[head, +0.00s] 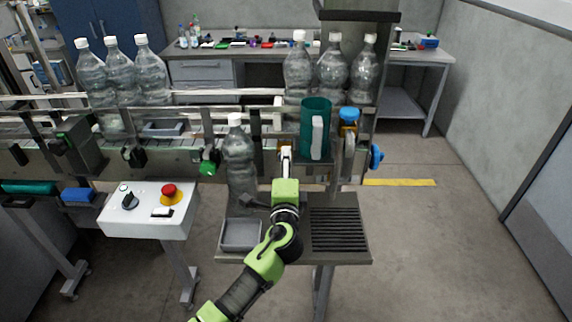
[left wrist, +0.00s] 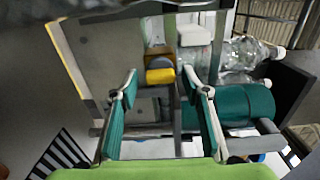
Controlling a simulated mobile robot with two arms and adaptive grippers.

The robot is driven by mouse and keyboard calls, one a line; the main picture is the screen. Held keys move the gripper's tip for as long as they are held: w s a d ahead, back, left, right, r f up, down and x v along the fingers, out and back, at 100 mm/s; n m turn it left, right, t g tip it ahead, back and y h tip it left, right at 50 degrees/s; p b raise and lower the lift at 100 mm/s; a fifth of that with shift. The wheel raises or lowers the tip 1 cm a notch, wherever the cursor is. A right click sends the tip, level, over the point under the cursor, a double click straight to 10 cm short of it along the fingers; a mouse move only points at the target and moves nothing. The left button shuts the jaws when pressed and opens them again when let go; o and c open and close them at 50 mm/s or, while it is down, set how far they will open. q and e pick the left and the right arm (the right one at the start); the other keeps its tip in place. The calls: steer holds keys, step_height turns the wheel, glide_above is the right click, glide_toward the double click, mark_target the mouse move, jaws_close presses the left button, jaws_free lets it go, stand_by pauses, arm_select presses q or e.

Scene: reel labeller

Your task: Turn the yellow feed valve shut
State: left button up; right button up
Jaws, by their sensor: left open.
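The yellow feed valve (left wrist: 160,76) shows in the left wrist view as a small yellow handle beside a grey round part and an orange-brown block. In the head view the valve (head: 285,149) is mostly hidden behind my left gripper (head: 286,160). My left gripper is open, its two teal-padded fingers (left wrist: 160,92) spread on either side of the handle. The handle lies between the fingertips with a gap on both sides, and no contact shows. My right gripper is not in view.
A teal cylinder (head: 315,126) with a white label stands just right of my gripper. A plastic bottle (head: 240,155) stands close on the left. A slotted drip tray (head: 338,229) lies below. A control box (head: 148,212) with a red button, a green knob (head: 208,164) and a blue knob (head: 376,157) are nearby.

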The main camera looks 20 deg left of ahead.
arm_select(q)
steer(key=v, duration=1.2)
